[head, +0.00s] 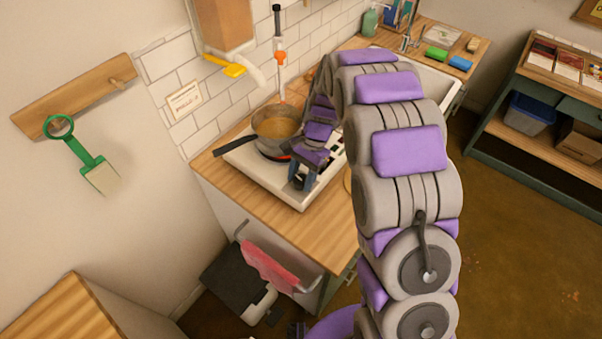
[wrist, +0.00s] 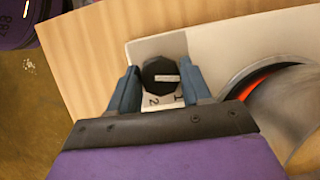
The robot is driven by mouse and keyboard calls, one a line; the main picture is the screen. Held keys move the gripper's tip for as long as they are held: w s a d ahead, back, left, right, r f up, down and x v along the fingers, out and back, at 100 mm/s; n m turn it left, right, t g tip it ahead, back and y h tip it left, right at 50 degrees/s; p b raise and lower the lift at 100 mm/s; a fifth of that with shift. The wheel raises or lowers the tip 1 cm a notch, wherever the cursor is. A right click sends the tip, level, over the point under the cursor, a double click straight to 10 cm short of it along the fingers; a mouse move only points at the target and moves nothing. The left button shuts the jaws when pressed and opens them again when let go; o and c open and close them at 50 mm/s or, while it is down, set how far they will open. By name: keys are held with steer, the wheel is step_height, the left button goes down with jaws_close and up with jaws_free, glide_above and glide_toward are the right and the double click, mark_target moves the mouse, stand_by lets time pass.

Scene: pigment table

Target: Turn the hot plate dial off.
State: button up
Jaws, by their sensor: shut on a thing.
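The hot plate (head: 299,200) is a white unit on the wooden counter. Its black dial (wrist: 160,76) shows in the wrist view with a pale pointer bar lying roughly sideways, and the marks 1 and 2 show below it. My gripper (wrist: 157,82) has its blue fingers on either side of the dial and is shut on it. In the head view my gripper (head: 301,178) is at the front of the hot plate and hides the dial. A red-orange glowing ring (wrist: 262,82) shows on the burner at the right of the wrist view.
A pot (head: 275,128) with brownish contents stands on the burner, its dark handle pointing left. A pink towel (head: 270,266) hangs on a rail at the counter's front. A sink (head: 440,85) lies beyond my arm. Bare counter (head: 240,190) lies left of the hot plate.

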steer(key=n, duration=0.1)
steer(key=n+h+p, duration=0.1)
steer(key=n, duration=0.1)
steer(key=n+p, duration=0.1)
steer(key=shift+w+r+n+g+h, duration=0.1)
steer(key=shift+w+n+g+h, duration=0.15)
steer(key=shift+n+g+h, duration=0.05)
steer(key=n+h+p, duration=0.1)
steer(key=n, duration=0.1)
steer(key=n+p, duration=0.1)
steer(key=n, duration=0.1)
steer(key=shift+a+n+h, duration=0.2)
steer(key=shift+n+h, duration=0.1)
steer(key=shift+h, duration=0.1)
steer(key=o, duration=1)
steer(key=shift+w+a+p+v, duration=0.15)
steer(key=shift+p+v, duration=0.35)
steer(key=shift+v, duration=3.75)
steer(key=shift+w+a+p+v, duration=0.1)
steer(key=shift+p+v, duration=0.35)
steer(key=shift+v, duration=3.85)
